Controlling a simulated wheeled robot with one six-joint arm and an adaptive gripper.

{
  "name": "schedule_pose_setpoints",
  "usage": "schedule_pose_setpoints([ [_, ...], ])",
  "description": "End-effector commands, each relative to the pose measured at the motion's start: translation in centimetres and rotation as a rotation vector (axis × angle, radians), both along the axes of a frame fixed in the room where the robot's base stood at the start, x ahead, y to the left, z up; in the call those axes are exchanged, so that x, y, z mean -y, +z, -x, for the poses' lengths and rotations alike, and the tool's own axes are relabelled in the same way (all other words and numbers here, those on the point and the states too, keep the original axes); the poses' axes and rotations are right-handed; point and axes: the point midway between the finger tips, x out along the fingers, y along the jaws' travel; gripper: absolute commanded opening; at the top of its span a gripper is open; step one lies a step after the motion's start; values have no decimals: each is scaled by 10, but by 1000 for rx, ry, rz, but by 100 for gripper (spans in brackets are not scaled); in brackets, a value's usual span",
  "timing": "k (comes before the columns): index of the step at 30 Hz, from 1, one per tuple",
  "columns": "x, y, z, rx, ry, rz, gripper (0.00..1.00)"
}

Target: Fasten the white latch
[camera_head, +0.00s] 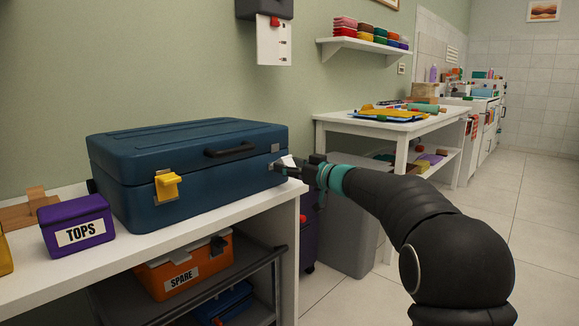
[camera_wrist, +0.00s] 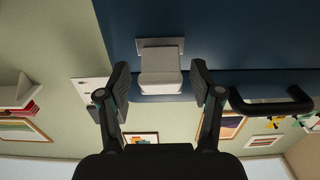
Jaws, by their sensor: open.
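A blue case (camera_head: 190,195) with its lid down stands on the white bench. Its white latch (camera_head: 287,160) is at the right end of the case front, partly hidden by my gripper (camera_head: 291,168). In the wrist view the white latch (camera_wrist: 160,80) is a blocky tab on a grey plate, sticking out from the blue case (camera_wrist: 220,35). My gripper (camera_wrist: 160,75) is open, with one finger on each side of the latch and a visible gap to each. A yellow latch (camera_head: 168,186) is on the left part of the case front.
A black handle (camera_head: 230,149) lies between the latches and shows beside my right finger in the wrist view (camera_wrist: 270,106). A purple TOPS box (camera_head: 78,226) stands left of the case. An orange SPARE box (camera_head: 185,268) is on the shelf below. A grey bin (camera_head: 350,235) stands behind my arm.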

Motion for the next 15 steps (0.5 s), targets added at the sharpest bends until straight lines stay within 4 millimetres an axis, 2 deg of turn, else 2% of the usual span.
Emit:
schedule_pose_setpoints([
  [2, 0, 0, 0, 0, 0, 0, 66],
  [6, 0, 0, 0, 0, 0, 0, 31],
  [8, 0, 0, 0, 0, 0, 0, 16],
  [9, 0, 0, 0, 0, 0, 0, 12],
  [15, 0, 2, 0, -5, 0, 8, 12],
])
